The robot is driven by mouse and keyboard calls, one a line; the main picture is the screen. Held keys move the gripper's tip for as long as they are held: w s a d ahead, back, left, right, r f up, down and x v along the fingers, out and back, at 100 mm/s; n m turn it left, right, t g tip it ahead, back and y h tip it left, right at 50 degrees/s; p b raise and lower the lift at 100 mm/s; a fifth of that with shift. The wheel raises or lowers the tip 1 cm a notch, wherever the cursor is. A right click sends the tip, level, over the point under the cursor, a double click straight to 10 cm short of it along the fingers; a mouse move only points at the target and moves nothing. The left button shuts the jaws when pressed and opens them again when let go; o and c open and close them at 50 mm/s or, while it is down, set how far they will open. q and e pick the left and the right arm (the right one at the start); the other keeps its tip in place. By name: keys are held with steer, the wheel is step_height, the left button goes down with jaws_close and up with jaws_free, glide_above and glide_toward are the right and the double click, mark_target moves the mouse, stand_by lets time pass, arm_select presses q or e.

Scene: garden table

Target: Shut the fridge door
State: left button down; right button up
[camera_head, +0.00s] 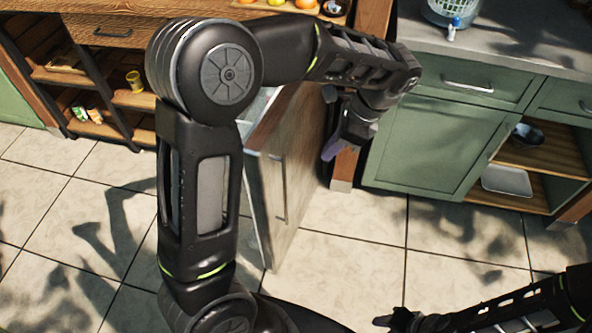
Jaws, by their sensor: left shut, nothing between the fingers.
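The fridge door (300,165) stands open in the middle of the view, jutting out toward me from the cabinets. A long vertical handle (280,190) is on its face. My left arm crosses in front and hides part of the door and most of the fridge opening. My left gripper (333,150) is shut and empty, pointing down at the right of the door, close to its outer face. I cannot tell if it touches the door. My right gripper (388,321) is low at the bottom edge, away from the door, and its fingers are unclear.
A green cabinet (437,150) with a grey counter stands right of the door, with open shelves holding a dark bowl (527,134) and a white tray (507,180). Wooden shelves (135,98) stand at the left. The tiled floor (350,250) in front is clear.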

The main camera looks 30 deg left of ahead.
arm_select(q)
steer(key=shift+f, duration=0.1)
steer(key=s+a+f, duration=0.3)
steer(key=a+f, duration=0.4)
steer(key=f, duration=0.2)
stand_by(0.5)
steer(key=shift+a+f, duration=0.1)
steer(key=shift+a, duration=0.05)
